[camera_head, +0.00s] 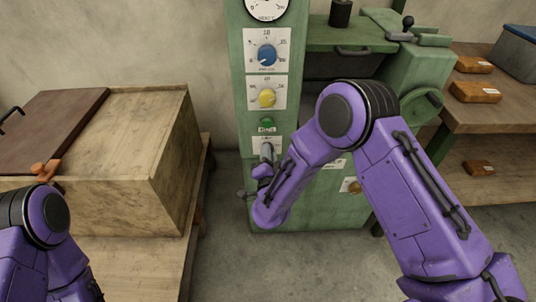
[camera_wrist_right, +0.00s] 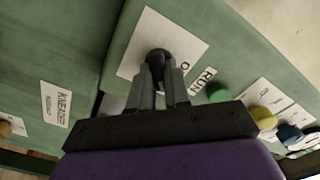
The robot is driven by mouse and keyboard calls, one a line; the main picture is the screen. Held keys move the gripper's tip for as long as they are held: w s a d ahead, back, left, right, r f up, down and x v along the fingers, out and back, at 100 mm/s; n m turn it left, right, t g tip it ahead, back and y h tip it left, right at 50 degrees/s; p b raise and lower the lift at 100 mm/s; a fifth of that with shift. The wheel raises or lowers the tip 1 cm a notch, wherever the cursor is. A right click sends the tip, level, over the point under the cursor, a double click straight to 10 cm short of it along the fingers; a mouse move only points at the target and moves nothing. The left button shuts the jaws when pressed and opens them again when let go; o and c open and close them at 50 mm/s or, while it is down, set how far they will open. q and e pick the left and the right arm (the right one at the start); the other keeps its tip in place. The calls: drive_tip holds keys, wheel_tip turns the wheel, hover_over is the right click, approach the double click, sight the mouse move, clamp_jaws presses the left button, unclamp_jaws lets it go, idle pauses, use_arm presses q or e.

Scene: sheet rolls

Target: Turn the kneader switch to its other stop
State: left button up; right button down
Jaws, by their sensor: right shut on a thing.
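The kneader switch shows in the right wrist view as a black knob (camera_wrist_right: 159,56) on a white plate (camera_wrist_right: 140,35). My right gripper (camera_wrist_right: 163,76) has its two grey fingers shut on this knob. In the head view the right gripper (camera_head: 267,150) is at the green machine's column (camera_head: 240,95), below the green button (camera_head: 267,123).
Above the switch are a yellow knob (camera_head: 267,97), a blue knob (camera_head: 267,55) and a round dial (camera_head: 266,8). A wooden chest (camera_head: 150,150) stands left of the machine. A shelf (camera_head: 500,115) with several brown packets is at right.

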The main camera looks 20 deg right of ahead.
drive_tip(key=shift+f+m+b, duration=0.2)
drive_tip(key=shift+m+b, duration=0.65)
drive_tip(key=shift+m, duration=2.95)
drive_tip(key=c, duration=1.1)
unclamp_jaws()
drive_tip(key=shift+s, duration=0.1)
drive_tip(key=v, duration=1)
drive_tip(key=shift+s+r, duration=0.1)
drive_tip(key=shift+s, duration=0.1)
